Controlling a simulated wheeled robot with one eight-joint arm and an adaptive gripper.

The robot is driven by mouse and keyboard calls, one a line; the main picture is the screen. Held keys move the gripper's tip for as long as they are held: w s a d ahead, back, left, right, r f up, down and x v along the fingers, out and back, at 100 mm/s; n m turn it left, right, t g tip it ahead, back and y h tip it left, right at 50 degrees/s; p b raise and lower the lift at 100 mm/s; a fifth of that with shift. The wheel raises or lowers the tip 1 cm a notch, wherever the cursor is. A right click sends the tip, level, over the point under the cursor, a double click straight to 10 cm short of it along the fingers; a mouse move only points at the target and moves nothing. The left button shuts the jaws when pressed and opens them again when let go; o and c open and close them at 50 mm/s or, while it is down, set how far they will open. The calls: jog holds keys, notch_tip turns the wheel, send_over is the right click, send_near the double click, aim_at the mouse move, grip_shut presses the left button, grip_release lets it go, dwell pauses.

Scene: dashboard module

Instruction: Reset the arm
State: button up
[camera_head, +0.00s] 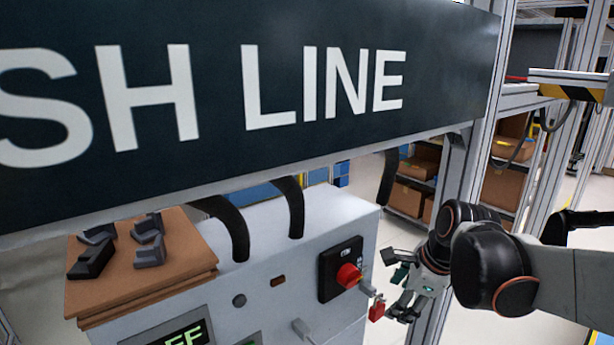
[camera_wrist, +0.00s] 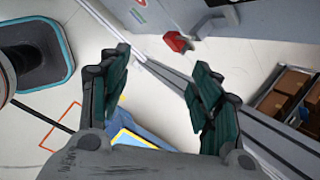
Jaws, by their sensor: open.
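My gripper (camera_head: 395,283) is open and hangs in front of the right end of a light grey control box (camera_head: 340,213). In the wrist view its two dark green-padded fingers (camera_wrist: 160,65) stand apart, with nothing held between them. My arm reaches in from the right of the head view. A red rotary switch (camera_head: 348,275) on a black plate is further left.
A large dark sign (camera_head: 220,80) spans the upper head view above the box. A brown board (camera_head: 185,245) with several dark parts lies on the box. A metal frame post (camera_head: 480,100) stands behind my gripper. Shelves with cardboard boxes (camera_head: 505,185) are at the back right.

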jog(key=s+f+n+t+h+b, duration=0.1)
jog(key=s+f+n+b, duration=0.1)
jog(key=s+n, duration=0.5)
jog(key=s+f+n+t+b, duration=0.1)
jog(key=s+f+n+b, duration=0.2)
jog(key=s+n, duration=0.5)
jog(key=shift+s+a+f+n+t+h+b, duration=0.2)
jog(key=shift+a+n+t+h+b, duration=0.4)
jog(key=shift+n, duration=2.8)
jog(key=shift+d, duration=0.25)
